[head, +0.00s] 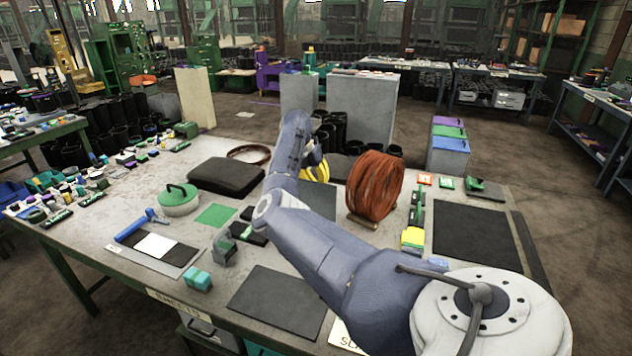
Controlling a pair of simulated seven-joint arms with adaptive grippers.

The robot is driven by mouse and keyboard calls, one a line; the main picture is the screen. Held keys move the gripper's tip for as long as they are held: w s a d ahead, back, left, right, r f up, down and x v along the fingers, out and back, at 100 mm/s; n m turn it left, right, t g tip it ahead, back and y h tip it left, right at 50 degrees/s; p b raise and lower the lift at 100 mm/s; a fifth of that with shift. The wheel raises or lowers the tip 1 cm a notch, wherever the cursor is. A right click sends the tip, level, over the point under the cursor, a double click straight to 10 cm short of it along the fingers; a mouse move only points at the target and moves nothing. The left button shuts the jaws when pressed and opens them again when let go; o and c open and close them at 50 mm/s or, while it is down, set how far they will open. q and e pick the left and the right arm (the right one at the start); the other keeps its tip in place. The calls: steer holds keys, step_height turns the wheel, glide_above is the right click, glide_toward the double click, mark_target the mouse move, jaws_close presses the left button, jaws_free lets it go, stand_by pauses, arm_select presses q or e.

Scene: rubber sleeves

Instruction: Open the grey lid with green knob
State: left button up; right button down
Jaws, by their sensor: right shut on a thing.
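A round, pale grey lid (179,206) with a green arched knob (177,191) lies on the left part of the table. What is under it cannot be made out. My right arm comes in from the bottom right and reaches over the middle of the table. My right gripper (317,164) is at its far end, well to the right of the lid and apart from it. It is shut at a yellow curved thing; its fingertips are mostly hidden behind my arm. My left gripper is not in view.
An orange-brown coil (375,186) stands right of my right gripper. A black folded pad (229,176) lies just right of the lid, and a green square (214,215) in front of it. A blue-handled tool (140,224) and small boxes lie nearby. Dark mats (278,301) cover parts of the table.

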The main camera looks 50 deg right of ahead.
steer(key=shift+d+f, duration=0.25)
steer(key=shift+d, duration=0.35)
steer(key=shift+f, duration=0.1)
steer(key=c, duration=1.1)
jaws_free()
steer(key=shift+c, duration=0.2)
steer(key=v, duration=1.2)
steer(key=shift+a, duration=0.1)
